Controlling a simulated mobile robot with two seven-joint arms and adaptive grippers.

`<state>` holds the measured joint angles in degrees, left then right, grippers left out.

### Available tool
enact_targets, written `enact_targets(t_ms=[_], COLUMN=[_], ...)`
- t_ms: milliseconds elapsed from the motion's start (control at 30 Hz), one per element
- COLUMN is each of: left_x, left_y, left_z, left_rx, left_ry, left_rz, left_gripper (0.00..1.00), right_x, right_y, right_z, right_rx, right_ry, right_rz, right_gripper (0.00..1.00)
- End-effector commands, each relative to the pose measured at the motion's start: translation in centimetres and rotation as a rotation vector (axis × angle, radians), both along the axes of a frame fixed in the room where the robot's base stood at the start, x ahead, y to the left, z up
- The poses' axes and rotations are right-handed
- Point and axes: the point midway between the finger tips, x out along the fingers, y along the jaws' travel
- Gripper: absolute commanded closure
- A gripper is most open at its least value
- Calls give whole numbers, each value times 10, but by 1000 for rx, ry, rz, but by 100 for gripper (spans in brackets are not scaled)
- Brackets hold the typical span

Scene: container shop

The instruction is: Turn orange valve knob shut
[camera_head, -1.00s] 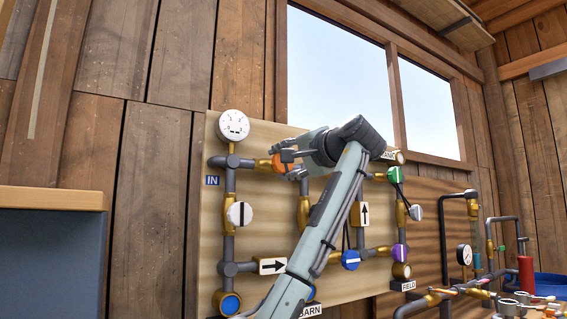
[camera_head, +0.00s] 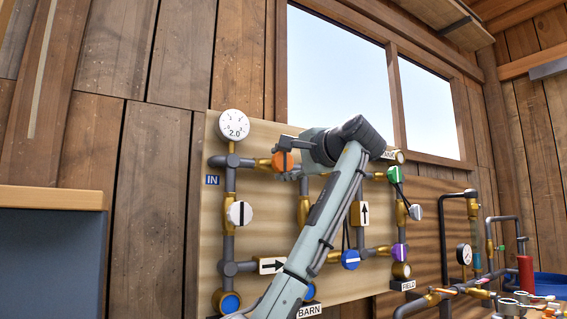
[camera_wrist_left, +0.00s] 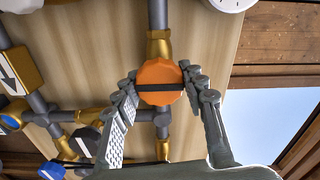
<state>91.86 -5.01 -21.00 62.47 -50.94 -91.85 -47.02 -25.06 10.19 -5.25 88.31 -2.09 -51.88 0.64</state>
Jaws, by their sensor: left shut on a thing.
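The orange valve knob (camera_head: 281,161) sits on the top pipe of the board, right of the white gauge (camera_head: 233,124). My left gripper (camera_head: 290,159) is at the knob, its arm rising from below. In the left wrist view the orange knob (camera_wrist_left: 160,76) is between the two fingertips of my left gripper (camera_wrist_left: 159,84), which is shut on it. A black stripe on the knob's face runs across the line of its pipe (camera_wrist_left: 158,14) in that view. The gauge face shows 2.0. My right gripper is not in view.
My left arm crosses in front of the board. A window (camera_head: 345,70) is behind it. A blue-sided counter (camera_head: 50,260) stands at left.

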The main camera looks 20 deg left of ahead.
Motion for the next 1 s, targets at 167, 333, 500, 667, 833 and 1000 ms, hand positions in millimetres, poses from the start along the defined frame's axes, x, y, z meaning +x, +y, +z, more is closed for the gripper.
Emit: enact_targets(t_ms=[167,333,500,667,833,1000], left_x=[0,0,0,-6,-27,-49], left_y=[0,0,-1,-10,-37,-65], left_z=[0,0,0,0,0,0], left_rx=[1,1,0,2,2,1], left_ry=[2,1,0,-2,-3,-2], left_rz=[0,0,0,-3,-5,-5], left_gripper=[45,37,37,37,37,37], right_x=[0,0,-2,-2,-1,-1], right_y=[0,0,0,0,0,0], right_z=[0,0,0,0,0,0], right_rx=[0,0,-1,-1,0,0], right_ry=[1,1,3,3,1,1], right_rz=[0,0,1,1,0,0], right_gripper=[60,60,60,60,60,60])
